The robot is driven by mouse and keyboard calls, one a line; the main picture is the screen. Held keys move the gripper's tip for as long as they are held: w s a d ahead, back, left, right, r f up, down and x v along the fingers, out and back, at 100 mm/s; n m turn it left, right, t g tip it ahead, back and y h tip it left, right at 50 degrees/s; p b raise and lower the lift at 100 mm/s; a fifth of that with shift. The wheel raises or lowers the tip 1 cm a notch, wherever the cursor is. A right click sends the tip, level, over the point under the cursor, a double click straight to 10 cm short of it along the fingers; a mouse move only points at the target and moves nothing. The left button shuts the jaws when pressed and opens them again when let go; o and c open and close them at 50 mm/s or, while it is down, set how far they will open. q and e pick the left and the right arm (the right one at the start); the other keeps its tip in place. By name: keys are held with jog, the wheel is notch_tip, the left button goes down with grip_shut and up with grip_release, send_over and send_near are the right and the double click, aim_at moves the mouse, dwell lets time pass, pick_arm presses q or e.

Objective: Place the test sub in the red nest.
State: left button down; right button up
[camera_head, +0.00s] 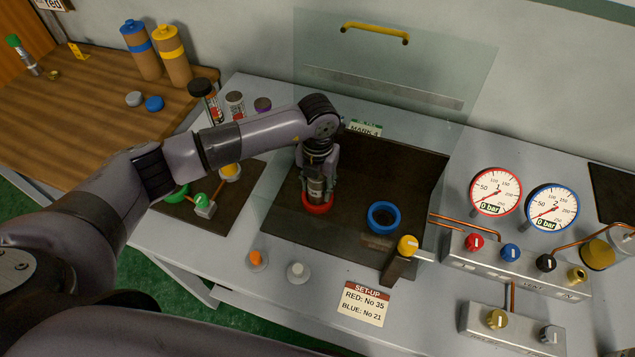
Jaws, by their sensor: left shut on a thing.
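My left gripper (318,184) points down over the dark mat and is shut on the test sub (315,190), a short grey metal cylinder held upright. The red nest (317,209) is a red ring directly under the gripper. The sub's lower end is at the ring's opening; I cannot tell whether it rests on the bottom. The fingers hide part of the sub and the ring's far side. A blue nest (383,230), a similar ring, stands empty to the right. My right gripper is not in view.
A clear screen with a yellow handle (375,33) stands behind the mat. A yellow-knobbed post (407,246), a set-up card (363,303) and two gauges (495,191) are to the right. Several capped cylinders (236,104) stand behind my arm. A wooden table (70,120) is at the left.

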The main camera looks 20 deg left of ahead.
pick_arm(q)
jog(key=shift+r, duration=0.1)
jog(key=c, duration=1)
grip_release()
notch_tip(320, 180, up, 11)
jog(key=b, duration=0.4)
jog(key=shift+r, duration=0.5)
jog(key=shift+s+f, duration=0.1)
